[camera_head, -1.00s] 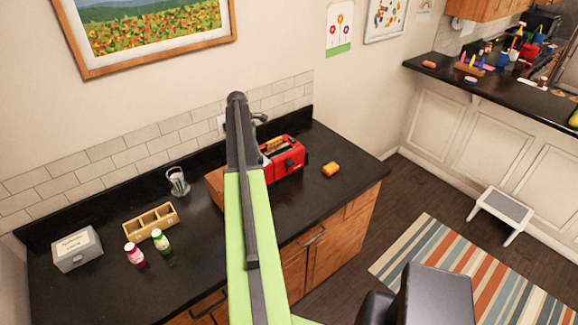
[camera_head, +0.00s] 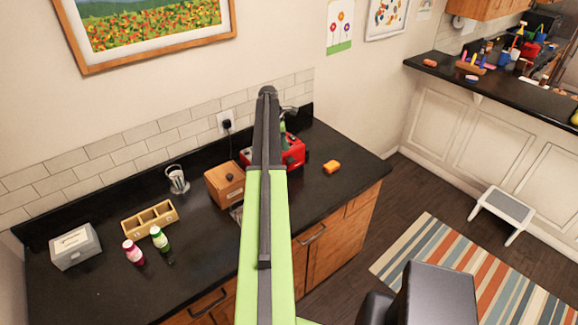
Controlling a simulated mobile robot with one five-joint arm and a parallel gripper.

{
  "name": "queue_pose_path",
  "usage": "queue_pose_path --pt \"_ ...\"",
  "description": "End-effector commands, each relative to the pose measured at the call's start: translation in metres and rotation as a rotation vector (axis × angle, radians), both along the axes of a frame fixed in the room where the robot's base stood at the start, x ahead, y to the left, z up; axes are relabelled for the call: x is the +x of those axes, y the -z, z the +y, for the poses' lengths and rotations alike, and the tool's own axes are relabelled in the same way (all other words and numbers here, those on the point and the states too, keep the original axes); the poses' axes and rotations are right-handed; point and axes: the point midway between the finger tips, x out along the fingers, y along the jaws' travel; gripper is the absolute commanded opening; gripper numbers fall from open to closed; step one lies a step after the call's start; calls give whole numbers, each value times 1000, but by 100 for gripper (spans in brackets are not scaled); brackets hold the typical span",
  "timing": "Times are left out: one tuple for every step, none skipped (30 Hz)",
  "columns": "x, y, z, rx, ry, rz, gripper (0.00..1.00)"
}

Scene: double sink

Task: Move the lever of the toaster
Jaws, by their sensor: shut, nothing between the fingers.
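The red toaster (camera_head: 297,152) stands on the black counter, towards its right end. My raised green and dark grey arm covers its left part, including the slots. A dark part shows on the toaster's front right, but I cannot make out the lever clearly. A small grey and green piece of my arm's far end shows just behind and above the toaster. My fingertips are hidden behind the arm, so I cannot tell whether they touch the toaster.
A wooden box (camera_head: 224,184) stands left of the toaster, and an orange sponge (camera_head: 332,167) lies to its right. A glass (camera_head: 178,180), a wooden tray (camera_head: 149,220), two bottles (camera_head: 134,252) and a grey box (camera_head: 75,247) stand further left. An outlet (camera_head: 226,121) is on the wall.

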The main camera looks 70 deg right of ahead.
Motion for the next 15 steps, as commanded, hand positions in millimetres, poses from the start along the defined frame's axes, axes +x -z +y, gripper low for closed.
queue_pose_path --pt "-2 13 -1 0 0 0 0" --pt "-3 18 -1 0 0 0 0" --pt "-4 24 -2 0 1 0 0" --pt "-5 28 -2 0 1 0 0" --pt "-6 32 -3 0 1 0 0" --pt "-7 38 -4 0 1 0 0" --pt "-8 41 -4 0 1 0 0" --pt "-9 44 -4 0 1 0 0" --pt "-10 47 -5 0 1 0 0" --pt "-11 49 -5 0 1 0 0" --pt "-11 51 -5 0 1 0 0" --pt "-12 51 -6 0 1 0 0" --pt "-12 52 -6 0 1 0 0" --pt "-12 51 -6 0 1 0 0" --pt "-12 51 -6 0 1 0 0"
